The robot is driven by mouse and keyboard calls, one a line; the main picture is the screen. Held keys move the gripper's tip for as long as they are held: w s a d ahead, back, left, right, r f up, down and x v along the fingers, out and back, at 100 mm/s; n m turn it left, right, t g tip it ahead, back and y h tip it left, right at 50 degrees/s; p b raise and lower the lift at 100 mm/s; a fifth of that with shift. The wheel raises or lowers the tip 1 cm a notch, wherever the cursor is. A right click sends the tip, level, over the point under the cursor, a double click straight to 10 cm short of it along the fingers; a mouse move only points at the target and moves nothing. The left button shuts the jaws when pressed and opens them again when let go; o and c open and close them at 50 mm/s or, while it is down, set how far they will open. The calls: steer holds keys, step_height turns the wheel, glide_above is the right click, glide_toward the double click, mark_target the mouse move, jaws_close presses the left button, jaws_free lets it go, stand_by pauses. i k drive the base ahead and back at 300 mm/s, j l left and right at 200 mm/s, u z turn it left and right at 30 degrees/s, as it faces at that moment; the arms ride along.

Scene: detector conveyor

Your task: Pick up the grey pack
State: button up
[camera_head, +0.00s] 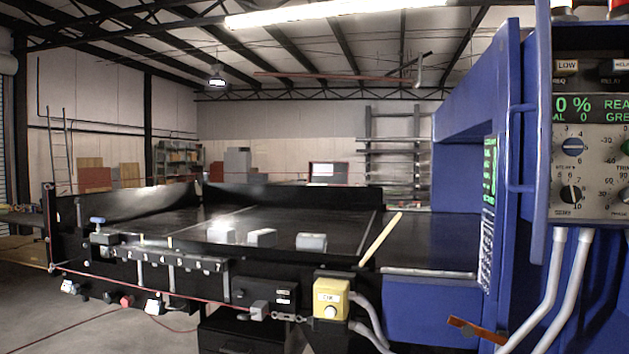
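Three small pale blocks stand in a row near the front edge of the black conveyor belt (300,220). The left one (222,231) looks whitish and brightly lit, the middle one (262,238) light grey. The right one (311,242) looks the greyest, with a flat, lighter top. Which of them is the grey pack I cannot tell for sure. All rest on the belt, apart from each other. My gripper is not in view.
A blue detector housing (460,170) with a control panel (590,165) stands at the right. A pale stick (380,240) slants up beside the belt. A yellow button box (331,299) and a numbered rail (160,255) line the conveyor's front. The belt behind the blocks is clear.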

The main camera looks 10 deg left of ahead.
mark_target(223, 235)
steer(key=i+j, duration=0.25)
steer(key=i+j+z, duration=0.1)
steer(key=j, duration=0.3)
steer(key=i+j, duration=0.35)
steer(key=i+j+z, duration=0.1)
steer(key=j, duration=0.25)
steer(key=i+j, duration=0.3)
steer(key=i+j+z, duration=0.05)
